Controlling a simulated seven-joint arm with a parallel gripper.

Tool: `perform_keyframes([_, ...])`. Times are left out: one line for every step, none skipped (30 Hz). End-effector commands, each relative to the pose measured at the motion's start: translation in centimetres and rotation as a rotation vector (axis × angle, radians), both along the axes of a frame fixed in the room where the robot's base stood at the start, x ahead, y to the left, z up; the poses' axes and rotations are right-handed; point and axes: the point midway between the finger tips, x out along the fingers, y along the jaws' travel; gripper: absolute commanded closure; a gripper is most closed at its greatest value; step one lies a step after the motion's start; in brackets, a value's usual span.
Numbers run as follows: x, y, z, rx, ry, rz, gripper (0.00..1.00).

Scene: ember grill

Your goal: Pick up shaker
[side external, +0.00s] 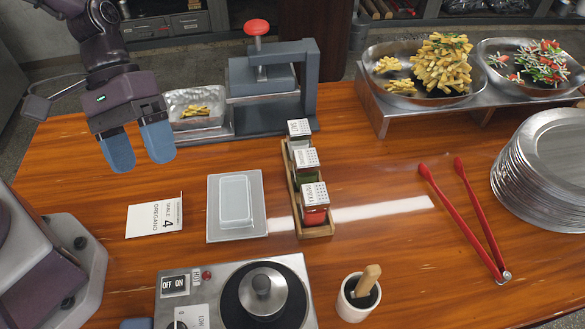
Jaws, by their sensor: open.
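Three shakers with perforated metal lids stand in a row in a wooden rack (293,190). The near shaker (315,203) has a red body, the middle shaker (305,170) looks green, and the far shaker (299,138) has a pale, mostly hidden body. Their lids carry dark lettering, and the near one seems to read paprika. A small card (154,216) on the table reads Table 4, Oregano. My gripper (138,150) is open and empty at the upper left, with blue fingertips pointing down, left of the rack and apart from it.
A grey tray with a clear lid (236,204) lies left of the rack. A press (270,85) and a foil tray of fries (197,106) stand behind. A burner (240,295), a cup (358,298), red tongs (468,215), plates (545,165) and food pans (418,98) surround the clear wood.

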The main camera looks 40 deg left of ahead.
Motion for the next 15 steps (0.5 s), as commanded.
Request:
perform_keyframes([0.2,-1.6,-1.0,-0.083,0.078,0.049,0.26])
perform_keyframes([0.4,-2.5,-1.3,-0.131,0.116,0.080,0.26])
perform_keyframes([0.7,-3.8,-1.7,-0.197,0.167,0.126,0.26])
perform_keyframes([1.0,-4.7,-2.0,-0.246,0.206,0.162,0.26])
perform_keyframes([1.3,-5.6,-2.2,-0.296,0.242,0.201,0.26])
perform_keyframes([1.9,-6.8,-2.5,-0.362,0.293,0.257,0.26])
perform_keyframes([2.3,-7.7,-2.6,-0.411,0.329,0.301,0.26])
perform_keyframes([2.9,-8.5,-2.8,-0.461,0.366,0.350,0.26])
perform_keyframes([3.7,-9.5,-2.9,-0.527,0.415,0.418,0.26])
perform_keyframes([4.4,-10.2,-3.1,-0.577,0.449,0.472,0.26])
perform_keyframes([5.1,-10.9,-3.2,-0.624,0.487,0.530,0.26])
perform_keyframes([6.3,-11.6,-3.4,-0.688,0.531,0.612,0.26])
perform_keyframes([7.2,-12.2,-3.6,-0.735,0.568,0.677,0.26])
perform_keyframes([8.2,-12.6,-3.9,-0.779,0.600,0.747,0.26])
perform_keyframes([9.6,-13.0,-4.3,-0.838,0.643,0.847,0.26])
